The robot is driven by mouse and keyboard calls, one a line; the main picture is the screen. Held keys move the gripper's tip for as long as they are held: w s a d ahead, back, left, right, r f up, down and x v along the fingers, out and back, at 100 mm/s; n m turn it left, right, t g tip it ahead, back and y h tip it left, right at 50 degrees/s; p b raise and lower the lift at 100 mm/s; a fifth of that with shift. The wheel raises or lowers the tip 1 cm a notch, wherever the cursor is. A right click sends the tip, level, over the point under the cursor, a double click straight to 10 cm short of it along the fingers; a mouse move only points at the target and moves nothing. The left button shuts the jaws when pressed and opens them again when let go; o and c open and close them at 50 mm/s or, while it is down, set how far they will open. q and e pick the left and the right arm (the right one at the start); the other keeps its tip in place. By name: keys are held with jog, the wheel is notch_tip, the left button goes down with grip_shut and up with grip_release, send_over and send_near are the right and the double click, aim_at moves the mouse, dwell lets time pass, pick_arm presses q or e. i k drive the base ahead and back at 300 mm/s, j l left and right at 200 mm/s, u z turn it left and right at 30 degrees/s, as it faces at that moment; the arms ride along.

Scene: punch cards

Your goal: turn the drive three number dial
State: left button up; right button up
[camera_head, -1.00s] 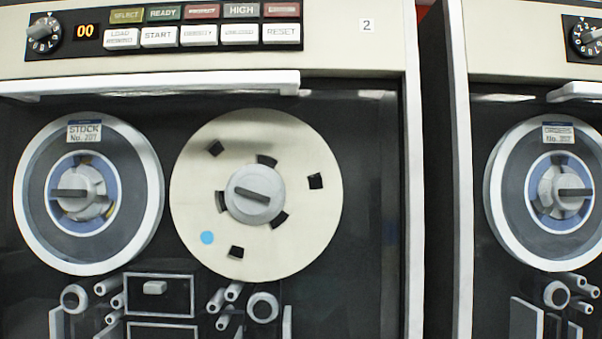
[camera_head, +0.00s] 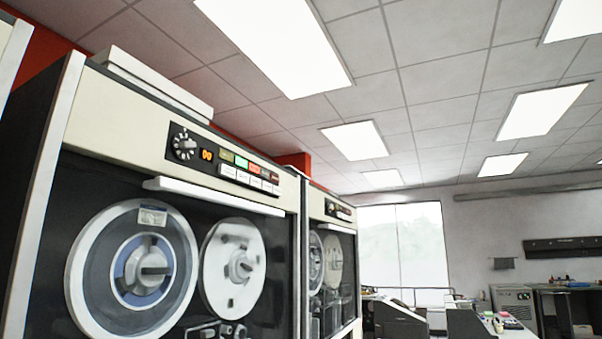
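A round black number dial (camera_head: 184,144) with a light knob sits at the left end of the control panel on the near tape drive (camera_head: 110,120). A small lit orange display (camera_head: 207,155) is just right of it. A second tape drive (camera_head: 312,200) stands beyond, with its own small panel and dial (camera_head: 330,207). I cannot read a drive number on either one. Neither of my grippers is in view.
A pale handle bar (camera_head: 212,195) juts out below the near panel, above two tape reels (camera_head: 135,268). A bright window (camera_head: 403,250), desks and consoles (camera_head: 400,318) are at the back right. Lit ceiling panels (camera_head: 275,40) are overhead.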

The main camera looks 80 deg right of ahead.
aim_at(183, 145)
jog(key=z, duration=2.1)
